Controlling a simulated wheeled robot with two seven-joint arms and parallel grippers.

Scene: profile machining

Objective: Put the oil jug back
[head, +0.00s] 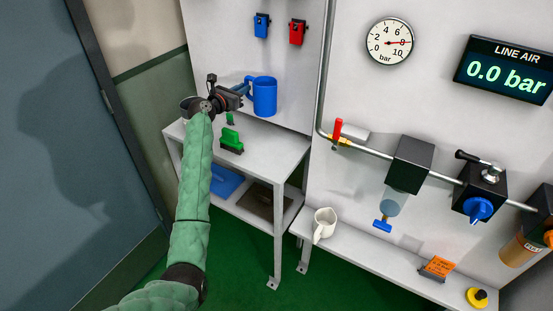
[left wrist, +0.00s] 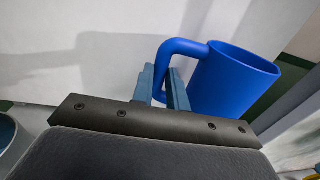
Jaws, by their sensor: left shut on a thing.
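A blue jug (head: 264,97) with a side handle is near the wall at the left, upright, its base appearing above the back edge of the grey bench top. My left gripper (head: 242,89) is shut on the jug's handle, reaching it from the left. In the left wrist view the fingers (left wrist: 164,86) close around the handle of the blue jug (left wrist: 232,82), whose body is to their right. My right gripper is not in view.
A blue tray (head: 226,181) and a dark tray (head: 266,203) are on the shelf beneath. A pipe (head: 325,80) runs down the wall right of the bench. The bench's right part is clear.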

